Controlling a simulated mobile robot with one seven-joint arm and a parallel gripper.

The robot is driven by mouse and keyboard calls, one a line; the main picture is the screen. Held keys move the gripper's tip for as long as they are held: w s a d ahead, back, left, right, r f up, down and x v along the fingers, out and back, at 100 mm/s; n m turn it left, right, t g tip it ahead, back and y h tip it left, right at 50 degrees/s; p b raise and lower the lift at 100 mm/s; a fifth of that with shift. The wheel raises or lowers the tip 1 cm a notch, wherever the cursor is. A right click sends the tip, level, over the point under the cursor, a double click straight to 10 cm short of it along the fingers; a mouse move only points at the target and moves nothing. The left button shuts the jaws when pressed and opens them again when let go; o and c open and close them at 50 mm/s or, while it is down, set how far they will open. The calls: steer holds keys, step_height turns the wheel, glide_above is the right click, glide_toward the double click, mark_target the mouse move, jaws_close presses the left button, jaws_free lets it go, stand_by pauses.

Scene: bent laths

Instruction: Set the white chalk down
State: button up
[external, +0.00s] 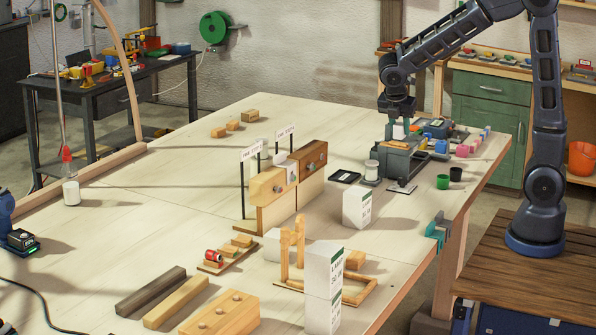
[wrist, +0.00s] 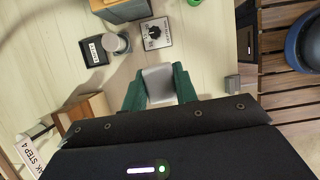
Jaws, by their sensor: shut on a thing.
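My gripper (wrist: 160,90) is pointed down, its green fingers shut on a pale grey-white block, the white chalk (wrist: 160,80). In the external view, my gripper (external: 397,125) hangs at the far right part of the table, and the chalk (external: 398,131) shows small between the fingers, in line with a grey box. In the wrist view the chalk is over the pale table, below a square card with a dark mark (wrist: 153,33). Its lower end is hidden, so I cannot tell whether it touches anything.
A grey toolbox (external: 398,160), a black tray (external: 345,177) and a white cylinder (external: 371,170) stand near my gripper. Green (external: 443,182) and black (external: 456,174) cups are to the right. Wooden blocks with signs (external: 290,185) stand left. The table's back left is mostly clear.

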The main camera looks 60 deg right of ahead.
steer(key=f, duration=0.6)
steer(key=s+d+f, duration=0.1)
steer(key=f, duration=0.6)
steer(key=s+f, duration=0.1)
steer(key=f, duration=0.6)
steer(key=shift+s+d+f, duration=0.15)
steer(key=shift+s+d, duration=0.1)
steer(key=shift+f, duration=0.15)
steer(key=o, duration=1)
